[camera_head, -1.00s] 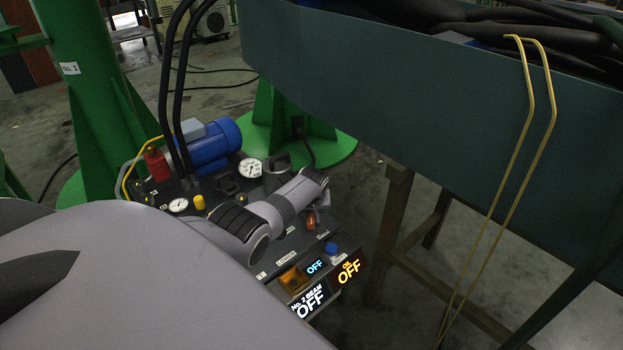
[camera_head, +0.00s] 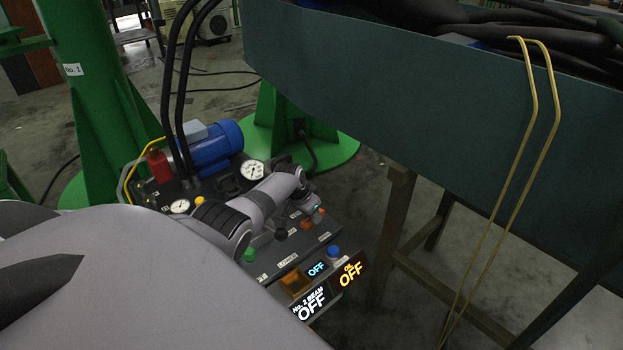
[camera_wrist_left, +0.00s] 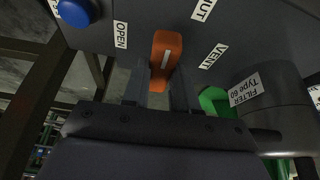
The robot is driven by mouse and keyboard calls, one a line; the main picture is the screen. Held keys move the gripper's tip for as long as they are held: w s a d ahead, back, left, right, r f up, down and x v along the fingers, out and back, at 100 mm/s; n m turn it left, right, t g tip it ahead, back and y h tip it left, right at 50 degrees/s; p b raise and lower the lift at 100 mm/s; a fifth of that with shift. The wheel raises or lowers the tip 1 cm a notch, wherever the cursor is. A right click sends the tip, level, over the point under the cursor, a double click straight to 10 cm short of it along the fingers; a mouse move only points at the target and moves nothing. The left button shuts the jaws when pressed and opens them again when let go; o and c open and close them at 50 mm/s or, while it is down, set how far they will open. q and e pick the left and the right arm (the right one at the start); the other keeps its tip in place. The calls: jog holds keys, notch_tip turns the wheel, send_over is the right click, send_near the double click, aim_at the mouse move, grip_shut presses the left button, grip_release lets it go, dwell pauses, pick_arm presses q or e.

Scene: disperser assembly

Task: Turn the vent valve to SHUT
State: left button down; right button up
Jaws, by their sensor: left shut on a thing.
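The vent valve has an orange handle (camera_wrist_left: 166,55) with a white line along it. In the left wrist view it sits between an OPEN label (camera_wrist_left: 121,35) on the left and a partly cut-off SHUT label (camera_wrist_left: 204,8) at the upper right. A VENT label (camera_wrist_left: 213,56) is beside it. My left gripper (camera_wrist_left: 164,93) is shut on the near end of the handle, one finger on each side. In the head view the handle (camera_head: 307,224) is small and partly hidden by my left gripper (camera_head: 317,213). My right gripper is not in view.
The panel carries a blue knob (camera_head: 333,250), a green knob (camera_head: 249,255), gauges (camera_head: 252,170) and displays reading OFF (camera_head: 349,273). A blue motor (camera_head: 213,147) stands behind. In the wrist view a filter housing (camera_wrist_left: 262,105) is close on the right. A large dark tank (camera_head: 400,80) rises at right.

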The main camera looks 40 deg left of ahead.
aim_at(305, 220)
pick_arm(q)
jog(key=shift+s+f+m, duration=0.1)
jog(key=shift+s+m, duration=0.05)
jog(key=shift+m, duration=0.35)
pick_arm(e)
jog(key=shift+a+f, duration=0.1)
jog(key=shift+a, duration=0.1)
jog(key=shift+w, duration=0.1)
pick_arm(q)
jog(key=c, duration=0.9)
grip_release()
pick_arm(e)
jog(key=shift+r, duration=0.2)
pick_arm(q)
jog(key=shift+r+p, duration=0.3)
jog(key=shift+r, duration=0.2)
jog(key=p+v, duration=0.4)
jog(key=shift+s+a+r, duration=0.1)
jog(key=shift+s+r, duration=0.05)
jog(key=shift+r, duration=0.2)
jog(key=shift+p+v, duration=0.75)
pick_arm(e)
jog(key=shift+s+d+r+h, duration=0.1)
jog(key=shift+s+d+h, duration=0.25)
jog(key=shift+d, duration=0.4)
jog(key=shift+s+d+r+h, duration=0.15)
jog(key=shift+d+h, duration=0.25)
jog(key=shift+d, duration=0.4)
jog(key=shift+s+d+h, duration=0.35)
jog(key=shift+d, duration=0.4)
